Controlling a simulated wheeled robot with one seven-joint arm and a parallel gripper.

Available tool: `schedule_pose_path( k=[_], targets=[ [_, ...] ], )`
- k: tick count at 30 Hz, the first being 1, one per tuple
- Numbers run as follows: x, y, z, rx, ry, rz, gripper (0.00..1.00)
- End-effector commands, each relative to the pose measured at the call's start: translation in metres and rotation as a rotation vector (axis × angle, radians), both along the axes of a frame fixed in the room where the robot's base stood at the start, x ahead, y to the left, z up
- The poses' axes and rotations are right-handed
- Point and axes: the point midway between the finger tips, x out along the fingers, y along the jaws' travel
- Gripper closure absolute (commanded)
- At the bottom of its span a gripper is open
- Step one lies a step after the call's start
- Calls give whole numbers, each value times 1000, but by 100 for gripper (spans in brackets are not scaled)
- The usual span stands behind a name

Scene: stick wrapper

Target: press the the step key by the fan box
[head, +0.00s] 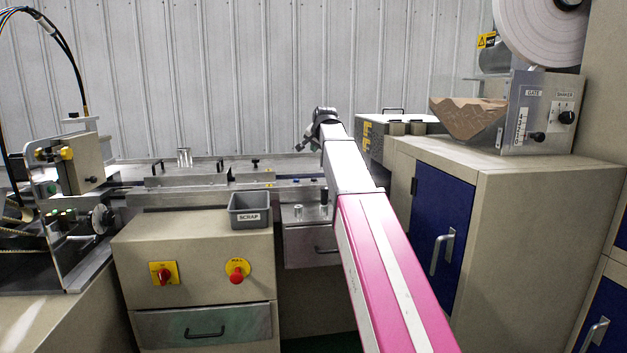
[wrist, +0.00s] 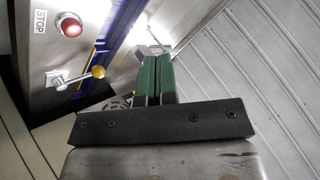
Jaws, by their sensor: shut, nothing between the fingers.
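My gripper (wrist: 153,55) shows in the wrist view as two green fingers shut together, with nothing between them. In the head view my arm reaches toward the back wall and its wrist hides the fingertips. I cannot make out a key marked step in either view. A beige box (head: 376,141) with a dark, yellow-marked face stands just right of my wrist in the head view; I cannot tell whether it is the fan box. In the wrist view a pale slotted part (wrist: 114,103) lies left of the fingers, partly hidden by the gripper's body.
A red STOP button (wrist: 71,27) and a yellow-knobbed lever (wrist: 98,71) sit left of the fingers. In the head view there are a grey scrap bin (head: 250,211), a red knob (head: 237,274) and a blue-doored cabinet (head: 498,172). The corrugated wall (head: 240,80) closes the back.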

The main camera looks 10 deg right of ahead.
Motion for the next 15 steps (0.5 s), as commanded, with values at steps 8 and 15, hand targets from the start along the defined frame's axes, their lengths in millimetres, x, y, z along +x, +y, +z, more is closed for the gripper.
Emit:
schedule_pose_path(
  k=[8, 15],
  targets=[
    [-1, 0, -23, 0, 1, 0, 100],
    [-1, 0, -54, 0, 2, 1, 100]
  ],
)
